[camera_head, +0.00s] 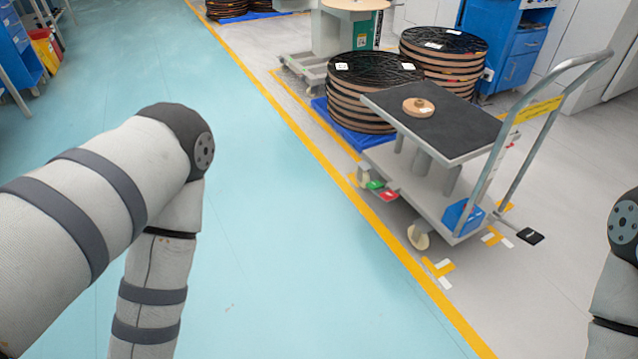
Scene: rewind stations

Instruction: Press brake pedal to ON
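A wheeled lift cart (430,175) with a dark top stands right of centre on the grey floor. Low at its left end, near a caster, a small green pedal (375,184) and a small red pedal (389,195) stick out side by side. Any lettering on them is too small to read, and I cannot tell which is pressed. A black pedal (530,236) sticks out at the cart's handle end. My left arm fills the left and bends down out of the picture; my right arm shows at the right edge. Neither gripper is in view.
A round wooden piece (418,107) lies on the cart top. Stacks of dark reels (371,92) stand behind it on blue pallets. The cart's handle (540,130) rises at the right. A yellow line (385,235) borders the clear teal floor (280,220).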

